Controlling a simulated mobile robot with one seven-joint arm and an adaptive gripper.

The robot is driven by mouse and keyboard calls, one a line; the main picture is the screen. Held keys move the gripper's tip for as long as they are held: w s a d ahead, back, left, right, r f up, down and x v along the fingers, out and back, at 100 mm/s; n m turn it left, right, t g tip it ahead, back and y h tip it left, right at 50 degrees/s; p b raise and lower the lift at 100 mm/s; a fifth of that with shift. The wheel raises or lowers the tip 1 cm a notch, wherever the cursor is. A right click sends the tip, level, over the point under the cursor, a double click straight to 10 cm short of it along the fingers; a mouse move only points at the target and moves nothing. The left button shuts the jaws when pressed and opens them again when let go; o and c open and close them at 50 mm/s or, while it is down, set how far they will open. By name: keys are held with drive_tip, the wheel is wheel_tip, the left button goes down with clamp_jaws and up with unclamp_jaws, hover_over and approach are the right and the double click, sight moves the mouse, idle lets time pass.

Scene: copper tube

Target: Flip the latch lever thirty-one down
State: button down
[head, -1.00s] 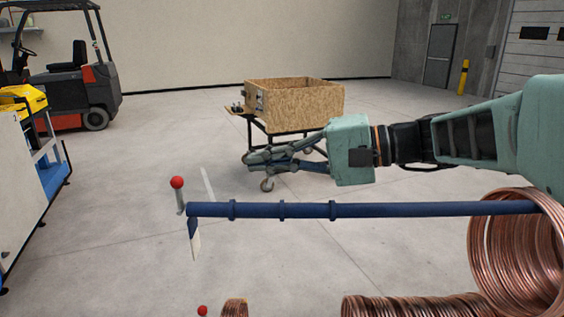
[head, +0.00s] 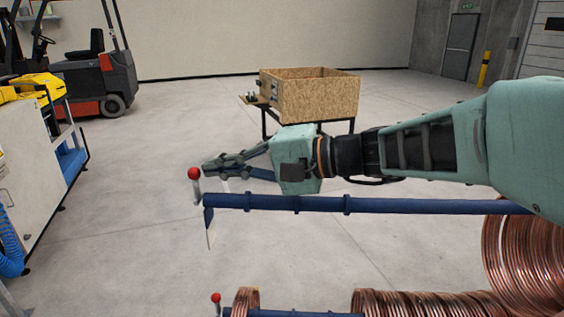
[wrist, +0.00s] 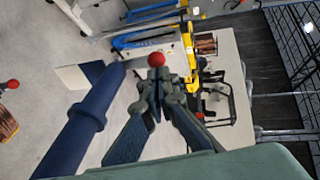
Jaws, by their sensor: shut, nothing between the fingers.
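A latch lever with a red ball knob (head: 194,173) stands up at the left end of a blue bar (head: 400,205). A second lever with a red knob (head: 216,298) is lower, by another blue bar.
Copper coils (head: 420,303) hang on the lower bar, and a large coil (head: 520,255) hangs at the right. A wooden crate cart (head: 315,95) stands behind my gripper. A white machine (head: 30,160) and a forklift (head: 85,75) are at the left.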

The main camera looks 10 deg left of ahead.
drive_tip(key=shift+a+r+h+p, duration=0.25)
drive_tip(key=shift+h+p, duration=0.25)
drive_tip(key=shift+p, duration=0.15)
